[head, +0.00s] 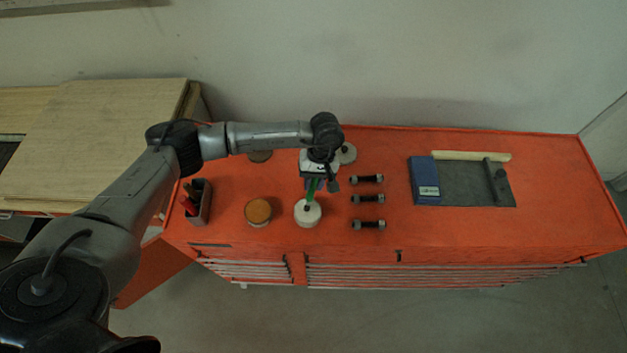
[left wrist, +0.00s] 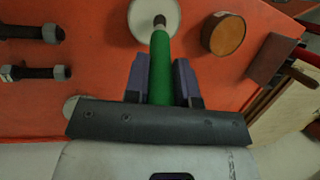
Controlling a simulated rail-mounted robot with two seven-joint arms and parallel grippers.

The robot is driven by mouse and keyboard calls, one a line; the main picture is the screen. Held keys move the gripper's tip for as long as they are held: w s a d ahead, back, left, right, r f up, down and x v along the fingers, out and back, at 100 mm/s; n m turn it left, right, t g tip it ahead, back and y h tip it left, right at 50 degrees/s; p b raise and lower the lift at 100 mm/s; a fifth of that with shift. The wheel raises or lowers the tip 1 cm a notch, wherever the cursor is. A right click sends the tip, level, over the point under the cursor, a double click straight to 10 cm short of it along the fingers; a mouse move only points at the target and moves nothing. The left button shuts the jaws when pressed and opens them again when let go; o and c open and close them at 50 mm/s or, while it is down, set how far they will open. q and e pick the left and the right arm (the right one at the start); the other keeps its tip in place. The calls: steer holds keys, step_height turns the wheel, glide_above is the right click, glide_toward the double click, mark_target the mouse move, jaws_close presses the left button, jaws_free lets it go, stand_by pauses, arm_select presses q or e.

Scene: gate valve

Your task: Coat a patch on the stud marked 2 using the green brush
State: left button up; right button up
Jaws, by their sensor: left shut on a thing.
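My left gripper (head: 315,183) is shut on the green brush (head: 311,190), also seen in the left wrist view (left wrist: 160,68). The brush's dark tip points down over a round white pot (head: 308,217), which also shows in the left wrist view (left wrist: 140,27). I cannot tell whether the tip touches it. Three dark studs with grey nuts lie in a column to the right: the far stud (head: 367,179), the middle stud (head: 368,198) and the near stud (head: 369,225). Two show in the left wrist view (left wrist: 28,33). No number on them is readable. My right gripper is not in view.
A tin with an orange-brown top (head: 258,210) stands left of the pot. A grey holder (head: 203,208) with red and green handles is farther left. A blue box (head: 425,182) and a dark mat (head: 465,192) lie right. The red top is clear between studs and box.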

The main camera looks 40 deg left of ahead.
arm_select(q)
steer(key=shift+f+b, duration=0.65)
steer(key=shift+b, duration=0.05)
stand_by(0.7)
stand_by(0.4)
stand_by(0.8)
steer(key=shift+f+b, duration=0.1)
steer(key=shift+b, duration=0.35)
stand_by(0.6)
steer(key=shift+r+p, duration=0.35)
steer(key=shift+r, duration=0.3)
steer(key=shift+r+p, duration=1)
steer(key=shift+r, duration=1.95)
